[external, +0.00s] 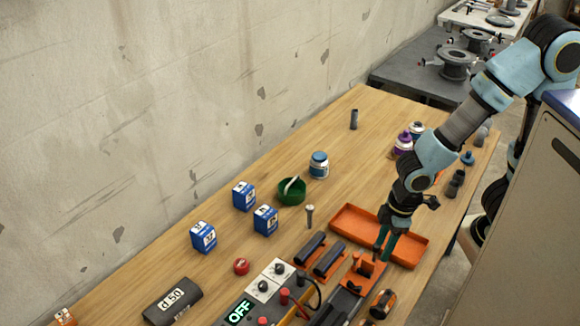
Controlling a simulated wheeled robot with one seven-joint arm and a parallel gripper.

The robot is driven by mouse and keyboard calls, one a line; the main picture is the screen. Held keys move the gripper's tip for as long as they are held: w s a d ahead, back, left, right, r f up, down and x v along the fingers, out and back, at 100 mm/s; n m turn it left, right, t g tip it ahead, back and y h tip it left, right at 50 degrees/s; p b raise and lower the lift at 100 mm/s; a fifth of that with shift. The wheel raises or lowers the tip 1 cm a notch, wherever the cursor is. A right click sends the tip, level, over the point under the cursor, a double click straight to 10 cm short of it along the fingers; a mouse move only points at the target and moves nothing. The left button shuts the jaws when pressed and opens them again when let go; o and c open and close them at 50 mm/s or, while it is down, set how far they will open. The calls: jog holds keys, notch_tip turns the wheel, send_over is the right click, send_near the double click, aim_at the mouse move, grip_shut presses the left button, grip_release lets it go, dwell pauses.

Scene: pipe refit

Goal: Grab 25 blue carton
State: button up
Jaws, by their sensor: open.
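Three small blue and white cartons stand on the wooden table: the back one (244,196), the right one (265,220) and the front left one (203,237). Each carries a white label on top, but the numbers are too small to read surely, so I cannot tell which is 25. My gripper (385,252) points down at the orange tray, well to the right of the cartons. Its fingers look empty and open; their tips are partly hard to make out against the tray.
The orange tray (347,216) lies under my gripper. A green bowl (291,193), a blue-lidded jar (319,165) and an upright bolt (309,216) stand near the cartons. A red knob (241,266), a dark pipe marked d 50 (172,301) and an OFF-display device (240,312) are in front.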

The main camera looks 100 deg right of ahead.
jog(key=o, duration=0.7)
jog(key=shift+o, duration=0.2)
jog(key=shift+w, duration=0.1)
jog(key=n+t+y+p, duration=0.2)
jog(key=n+y, duration=0.1)
jog(key=n, duration=0.7)
send_over(261, 234)
jog(key=s+d, duration=0.4)
notch_tip(261, 234, down, 3)
jog(key=p+x, duration=0.2)
jog(key=x, duration=0.3)
jog(key=p+x, duration=0.2)
jog(key=x, duration=0.3)
jog(key=shift+a+f, duration=0.25)
jog(key=shift+a, duration=0.05)
